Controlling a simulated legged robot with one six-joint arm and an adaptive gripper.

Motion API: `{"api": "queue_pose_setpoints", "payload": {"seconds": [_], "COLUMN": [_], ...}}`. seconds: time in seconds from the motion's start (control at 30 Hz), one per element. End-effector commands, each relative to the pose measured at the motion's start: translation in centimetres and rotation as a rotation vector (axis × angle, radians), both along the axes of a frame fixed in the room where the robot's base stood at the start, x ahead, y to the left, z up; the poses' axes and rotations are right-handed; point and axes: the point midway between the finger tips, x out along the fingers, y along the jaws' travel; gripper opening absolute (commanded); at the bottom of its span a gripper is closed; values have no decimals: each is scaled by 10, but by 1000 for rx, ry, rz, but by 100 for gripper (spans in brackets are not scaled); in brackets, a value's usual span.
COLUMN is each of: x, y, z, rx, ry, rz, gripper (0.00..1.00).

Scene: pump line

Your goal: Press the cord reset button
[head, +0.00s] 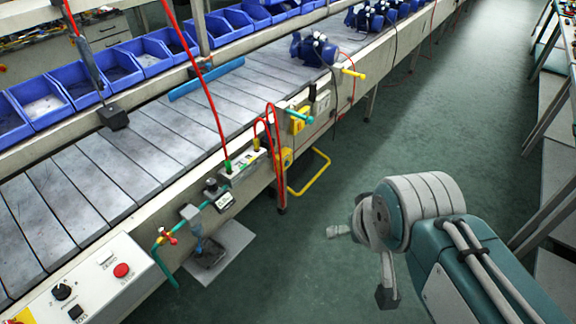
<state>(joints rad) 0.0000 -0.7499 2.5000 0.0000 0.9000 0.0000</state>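The box's lower left is cut off by the picture edge. My gripper (362,266) hangs over the floor at the right, well apart from the box. Its two fingers are spread with nothing between them.
The conveyor (150,135) runs diagonally, with blue bins (110,68) behind it and blue pumps (315,48) far along. Red hoses (205,90), fittings and a yellow bracket (310,180) stick out on its near side.

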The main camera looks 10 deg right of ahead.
Motion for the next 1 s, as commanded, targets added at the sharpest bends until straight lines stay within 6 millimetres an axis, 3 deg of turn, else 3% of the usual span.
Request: {"api": "queue_pose_setpoints", "payload": {"seconds": [0.1, 0.13, 0.33, 1.0], "x": [0, 0, 0, 0], "y": [0, 0, 0, 0], "z": [0, 0, 0, 0], "rx": [0, 0, 0, 0], "ry": [0, 0, 0, 0], "rz": [0, 0, 0, 0], "gripper": [100, 91, 2, 0]}}
